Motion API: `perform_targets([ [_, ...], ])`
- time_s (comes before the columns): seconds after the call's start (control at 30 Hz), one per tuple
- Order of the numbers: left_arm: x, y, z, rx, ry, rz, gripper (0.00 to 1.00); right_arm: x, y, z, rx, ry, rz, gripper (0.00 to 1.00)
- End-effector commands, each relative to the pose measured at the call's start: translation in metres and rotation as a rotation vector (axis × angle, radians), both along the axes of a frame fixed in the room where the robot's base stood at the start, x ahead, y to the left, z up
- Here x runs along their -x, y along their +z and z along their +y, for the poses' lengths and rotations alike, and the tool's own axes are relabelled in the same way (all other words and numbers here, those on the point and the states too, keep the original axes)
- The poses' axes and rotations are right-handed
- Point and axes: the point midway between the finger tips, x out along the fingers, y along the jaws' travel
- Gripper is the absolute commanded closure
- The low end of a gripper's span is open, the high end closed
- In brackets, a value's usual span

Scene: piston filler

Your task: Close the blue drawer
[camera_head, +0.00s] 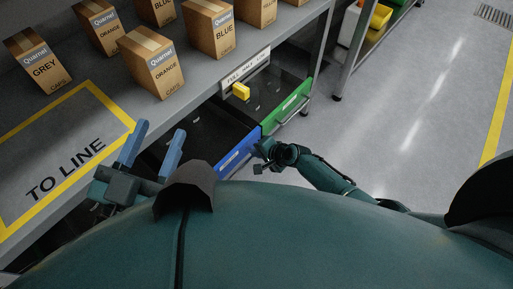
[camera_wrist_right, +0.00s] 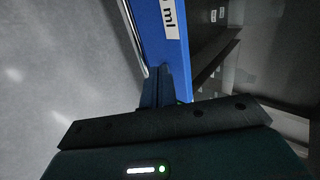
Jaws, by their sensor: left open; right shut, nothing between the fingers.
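The blue drawer (camera_head: 238,152) stands pulled out below the bench in the head view, its dark inside showing. Its blue front with a white label also fills the upper middle of the right wrist view (camera_wrist_right: 158,40). My right gripper (camera_head: 264,150) is at the right end of the blue front, close to the corner by the green drawer. In the right wrist view its shut fingers (camera_wrist_right: 163,84) are right at the blue front; whether they touch it I cannot tell. My left gripper (camera_head: 151,146) is open and empty over the bench's front edge, left of the drawer.
The green drawer (camera_head: 289,103) is also pulled out, just right of the blue one. Several cardboard boxes (camera_head: 152,62) stand on the bench. The floor (camera_head: 410,100) to the right is clear.

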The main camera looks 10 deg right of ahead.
Motion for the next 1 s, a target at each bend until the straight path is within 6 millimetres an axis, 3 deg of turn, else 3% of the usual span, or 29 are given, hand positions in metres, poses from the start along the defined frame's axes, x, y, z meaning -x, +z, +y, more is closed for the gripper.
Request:
perform_targets([
  [0.07, 0.002, 0.009, -0.001, -0.01, 0.007, 0.024, 0.54, 0.01, 0.016, -0.006, 0.002, 0.0, 0.002, 1.0],
  [0.2, 0.002, 0.004, 0.006, -0.083, 0.043, 0.028, 0.54, 0.03, 0.038, -0.021, 0.002, 0.0, 0.003, 1.0],
  [0.43, 0.004, 0.003, 0.01, -0.155, 0.067, 0.025, 0.54, 0.053, 0.061, -0.04, 0.003, 0.0, 0.006, 1.0],
  [0.87, 0.005, 0.0, 0.012, -0.18, 0.074, 0.023, 0.54, 0.061, 0.068, -0.046, 0.002, 0.0, 0.005, 1.0],
  [1.0, 0.003, 0.012, 0.014, -0.177, 0.081, 0.062, 0.54, 0.061, 0.088, -0.046, 0.002, 0.0, 0.005, 1.0],
])
